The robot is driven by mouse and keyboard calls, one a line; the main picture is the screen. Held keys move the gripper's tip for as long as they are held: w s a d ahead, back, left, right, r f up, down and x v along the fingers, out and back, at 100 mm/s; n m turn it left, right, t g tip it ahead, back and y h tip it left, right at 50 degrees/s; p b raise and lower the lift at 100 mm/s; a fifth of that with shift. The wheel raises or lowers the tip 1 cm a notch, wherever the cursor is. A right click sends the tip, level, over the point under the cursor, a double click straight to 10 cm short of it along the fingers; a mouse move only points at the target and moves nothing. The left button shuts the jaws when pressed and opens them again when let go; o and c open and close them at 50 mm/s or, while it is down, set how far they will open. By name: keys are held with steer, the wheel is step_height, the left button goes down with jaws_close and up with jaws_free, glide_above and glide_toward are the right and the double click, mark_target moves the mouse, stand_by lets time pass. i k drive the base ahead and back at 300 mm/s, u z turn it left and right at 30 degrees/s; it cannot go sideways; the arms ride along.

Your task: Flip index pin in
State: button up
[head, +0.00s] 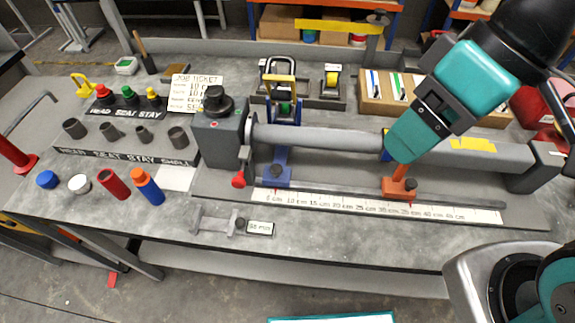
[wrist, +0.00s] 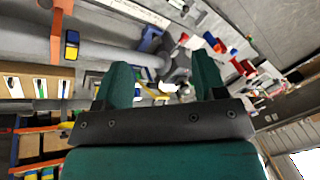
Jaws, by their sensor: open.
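A grey headstock box (head: 222,138) with a black knob on top stands at the left end of a long grey tube (head: 320,138). A red-knobbed lever (head: 239,180) hangs at its lower right corner and looks like the index pin; I cannot tell whether it is in or out. My gripper (head: 394,155) is over the tube's right half, well right of the lever and touching nothing that I can make out. In the wrist view my gripper (wrist: 162,68) has its two teal fingers wide apart, with nothing between them.
A blue support (head: 277,170) and an orange support (head: 399,186) stand along the scale strip (head: 345,203) under the tube. A tray of files (head: 395,88) stands behind. The bench front is mostly clear.

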mark_target(238, 182)
steer(key=u, duration=0.3)
steer(key=k, duration=0.5)
steer(key=u, duration=0.55)
steer(key=i, duration=0.55)
steer(key=u, duration=0.05)
